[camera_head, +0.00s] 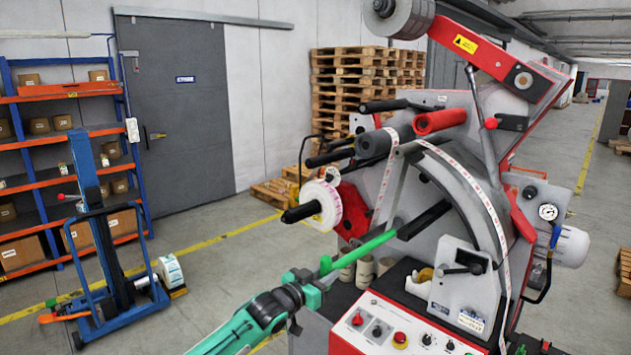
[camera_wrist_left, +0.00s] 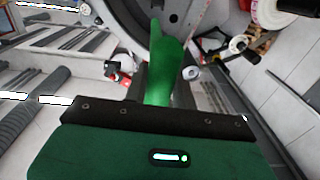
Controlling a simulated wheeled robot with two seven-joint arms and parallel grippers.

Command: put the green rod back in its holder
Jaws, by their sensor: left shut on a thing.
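The green rod (camera_head: 358,250) runs up and to the right from my left gripper (camera_head: 314,279), which is shut on it near its lower end. In the head view the rod's far end meets a black bar (camera_head: 424,220) in front of the label machine; I cannot tell whether they touch or only overlap in the picture. In the left wrist view the rod (camera_wrist_left: 160,65) stands up beyond the dark edge of the gripper. I cannot make out which part is its holder. My right gripper is not in view.
The label machine (camera_head: 372,205) fills the right side, with black and red rollers (camera_head: 440,121) and a white label roll (camera_head: 323,204) near the rod. Its control panel (camera_head: 400,330) and several cardboard cores (camera_head: 364,270) lie below.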

